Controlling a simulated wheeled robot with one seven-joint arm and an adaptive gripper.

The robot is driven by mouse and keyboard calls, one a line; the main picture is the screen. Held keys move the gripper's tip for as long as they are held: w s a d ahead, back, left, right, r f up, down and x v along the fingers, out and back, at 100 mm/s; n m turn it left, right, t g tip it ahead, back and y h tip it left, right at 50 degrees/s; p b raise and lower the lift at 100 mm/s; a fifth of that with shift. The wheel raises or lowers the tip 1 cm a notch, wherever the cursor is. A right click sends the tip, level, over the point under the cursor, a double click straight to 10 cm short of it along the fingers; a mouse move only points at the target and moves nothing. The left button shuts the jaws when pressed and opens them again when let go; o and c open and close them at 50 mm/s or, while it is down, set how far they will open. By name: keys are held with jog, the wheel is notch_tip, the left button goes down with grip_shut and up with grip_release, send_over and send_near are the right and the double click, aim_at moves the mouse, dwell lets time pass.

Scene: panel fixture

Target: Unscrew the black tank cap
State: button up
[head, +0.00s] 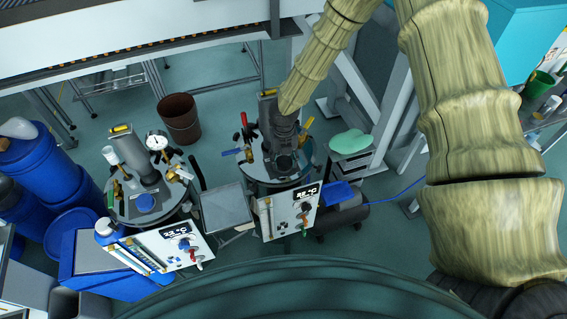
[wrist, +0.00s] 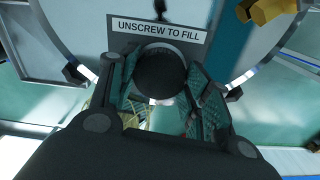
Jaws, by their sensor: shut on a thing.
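The round black tank cap (wrist: 161,72) shows in the middle of the wrist view, just below a white label (wrist: 157,27) reading "UNSCREW TO FILL". My gripper (wrist: 158,88) has its two patterned finger pads on either side of the cap and is shut on it. In the head view my gripper (head: 284,148) reaches down onto the lid of the right-hand tank (head: 258,172). The cap is small and dark there, and the contact is hard to make out.
A control panel (head: 290,211) with a display stands in front of this tank. A second tank (head: 125,208) with a blue cap (head: 145,202) stands to the left. Several valves and a red-handled lever (head: 244,120) surround the lid. A brown bin (head: 180,119) stands behind.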

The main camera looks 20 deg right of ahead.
aim_at(284, 161)
jog(key=shift+r, duration=0.1)
jog(key=shift+r, duration=0.35)
jog(key=shift+r, duration=0.75)
jog(key=shift+r, duration=2.4)
